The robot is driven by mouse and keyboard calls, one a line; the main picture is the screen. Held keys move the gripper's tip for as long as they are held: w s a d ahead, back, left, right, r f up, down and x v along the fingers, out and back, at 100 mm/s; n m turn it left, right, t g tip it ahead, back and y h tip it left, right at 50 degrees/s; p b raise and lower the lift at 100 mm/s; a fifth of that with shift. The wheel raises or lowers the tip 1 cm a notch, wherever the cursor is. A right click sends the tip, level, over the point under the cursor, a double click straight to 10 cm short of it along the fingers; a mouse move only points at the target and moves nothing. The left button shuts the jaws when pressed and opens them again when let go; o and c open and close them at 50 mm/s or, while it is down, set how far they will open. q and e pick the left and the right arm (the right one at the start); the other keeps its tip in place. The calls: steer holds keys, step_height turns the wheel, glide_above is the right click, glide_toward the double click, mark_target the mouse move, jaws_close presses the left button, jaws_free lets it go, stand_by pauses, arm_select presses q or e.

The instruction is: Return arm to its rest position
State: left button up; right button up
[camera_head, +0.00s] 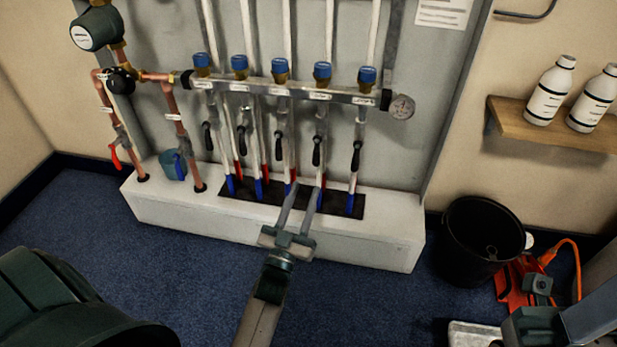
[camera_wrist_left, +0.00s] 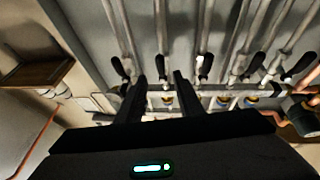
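My left gripper (camera_head: 303,196) reaches up from the bottom centre of the head view, in front of the lower part of the manifold (camera_head: 290,92). Its two fingers stand apart with nothing held between them. In the left wrist view the fingers of the left gripper (camera_wrist_left: 159,80) are also apart, with pipes and black lever handles behind them. I cannot tell whether the fingertips touch the pipes.
The manifold has several blue-capped valves, black levers and a gauge (camera_head: 402,107). A white plinth (camera_head: 372,240) stands below it. Copper pipes with a red lever (camera_head: 115,158) are at left. A black bucket (camera_head: 477,248) and a shelf (camera_head: 548,128) with two bottles are at right. Blue floor is clear in front.

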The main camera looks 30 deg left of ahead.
arm_select(q)
steer(key=shift+s+f, duration=0.25)
steer(key=shift+s, duration=0.3)
steer(key=shift+d, duration=0.1)
